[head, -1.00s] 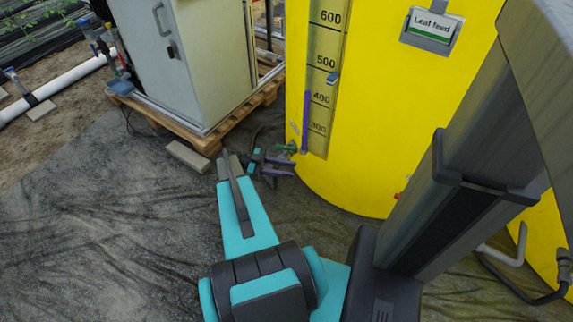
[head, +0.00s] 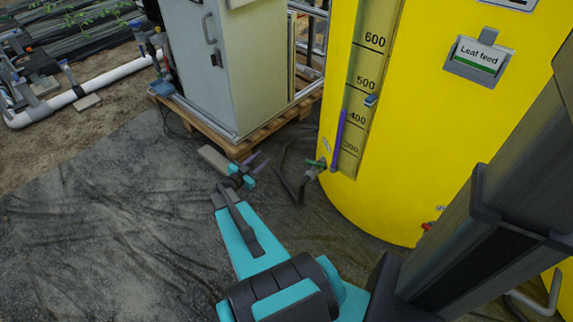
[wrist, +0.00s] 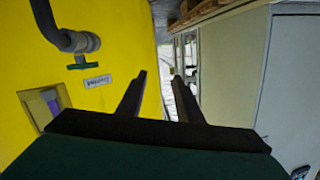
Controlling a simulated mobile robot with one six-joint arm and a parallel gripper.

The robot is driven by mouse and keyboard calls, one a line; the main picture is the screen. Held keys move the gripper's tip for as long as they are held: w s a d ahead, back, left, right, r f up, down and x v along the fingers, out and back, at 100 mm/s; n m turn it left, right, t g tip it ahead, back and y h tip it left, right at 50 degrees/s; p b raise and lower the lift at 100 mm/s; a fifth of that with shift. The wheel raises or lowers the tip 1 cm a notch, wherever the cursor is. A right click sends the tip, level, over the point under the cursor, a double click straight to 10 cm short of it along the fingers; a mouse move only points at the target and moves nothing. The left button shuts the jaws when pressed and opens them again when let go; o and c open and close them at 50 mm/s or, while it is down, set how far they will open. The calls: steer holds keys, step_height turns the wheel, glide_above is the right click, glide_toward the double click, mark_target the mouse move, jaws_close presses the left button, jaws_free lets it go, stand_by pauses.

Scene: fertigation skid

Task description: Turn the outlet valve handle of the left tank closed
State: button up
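The yellow tank (head: 400,150) with a "Leaf feed" sign stands right of centre in the head view. Its outlet valve, with a small green handle (head: 315,163), sits low on its left side.
A grey cabinet (head: 240,75) on a wooden pallet (head: 245,140) stands behind my gripper; it fills the right of the wrist view (wrist: 285,90). A dark hose (head: 285,180) lies below the valve. A block (head: 213,157) lies by the pallet. Dark sheeting at left is clear.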

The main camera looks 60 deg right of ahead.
steer(key=w+a+f+n+t+y, duration=0.3)
steer(key=w+a+n+t, duration=0.15)
steer(key=w+a, duration=0.45)
steer(key=w+a+f+n+t+y, duration=0.2)
steer(key=w+a+n+t+y, duration=0.15)
steer(key=w+a+t, duration=0.35)
steer(key=w+a+f+n+y, duration=0.2)
steer(key=a+f+n+y, duration=0.1)
steer(key=a, duration=0.7)
steer(key=w+a+f+n+y, duration=0.2)
steer(key=a+f+n+y, duration=0.15)
steer(key=a, duration=0.75)
steer(key=s+a+f+n+g+y, duration=0.2)
steer(key=s+a+f+g+y, duration=0.1)
steer(key=s+a, duration=0.5)
steer(key=s+a+f+n+g+y, duration=0.25)
steer(key=s+a, duration=0.35)
steer(key=a, duration=0.4)
steer(key=s+a+r+n+g+h, duration=0.1)
steer(key=s+g, duration=0.3)
steer(key=s, duration=0.6)
steer(key=s+a+r+n+g+h, duration=0.1)
steer(key=s+g, duration=0.3)
steer(key=s, duration=0.7)
steer(key=shift+a+r+n+g, duration=0.2)
steer(key=shift+a+n+g, duration=0.2)
steer(key=shift+n, duration=0.2)
